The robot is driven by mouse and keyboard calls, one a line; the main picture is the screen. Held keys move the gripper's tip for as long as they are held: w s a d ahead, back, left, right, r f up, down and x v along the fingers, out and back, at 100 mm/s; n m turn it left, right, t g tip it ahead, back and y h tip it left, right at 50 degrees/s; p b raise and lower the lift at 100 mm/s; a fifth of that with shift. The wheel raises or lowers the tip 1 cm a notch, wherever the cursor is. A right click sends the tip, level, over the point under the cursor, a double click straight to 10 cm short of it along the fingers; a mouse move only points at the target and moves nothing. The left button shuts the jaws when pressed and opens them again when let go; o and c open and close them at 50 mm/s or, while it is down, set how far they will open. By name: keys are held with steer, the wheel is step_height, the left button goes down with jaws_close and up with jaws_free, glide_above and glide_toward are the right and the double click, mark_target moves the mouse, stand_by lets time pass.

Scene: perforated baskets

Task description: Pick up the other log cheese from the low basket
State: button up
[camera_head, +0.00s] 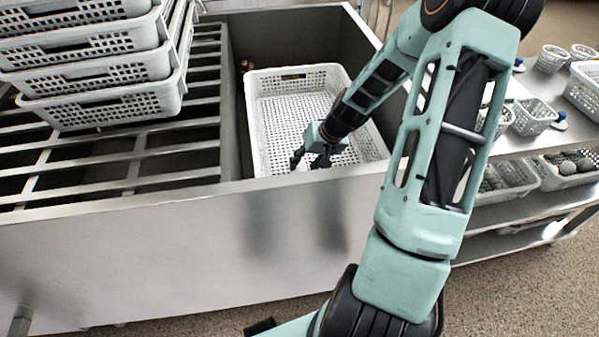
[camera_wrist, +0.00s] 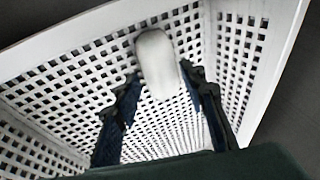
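The white log cheese (camera_wrist: 157,62) lies in the white perforated basket (camera_wrist: 75,35), seen in the wrist view. My gripper (camera_wrist: 163,78) reaches down into this basket with its two dark fingers spread apart. The near end of the cheese is between the fingertips, with one finger on each side. Narrow gaps seem to show, and I see no clear grip. In the head view my gripper (camera_head: 308,160) is low inside the near part of the basket (camera_head: 262,130), and the cheese is hard to make out there.
The basket stands in a deep metal bin; its front wall (camera_head: 180,240) rises close to my gripper. A stack of white baskets (camera_head: 100,105) stands on slatted rails to the left. Shelves with small baskets (camera_head: 530,117) are to the right. The rest of the low basket looks empty.

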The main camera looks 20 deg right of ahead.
steer(key=x, duration=0.3)
steer(key=shift+r, duration=0.1)
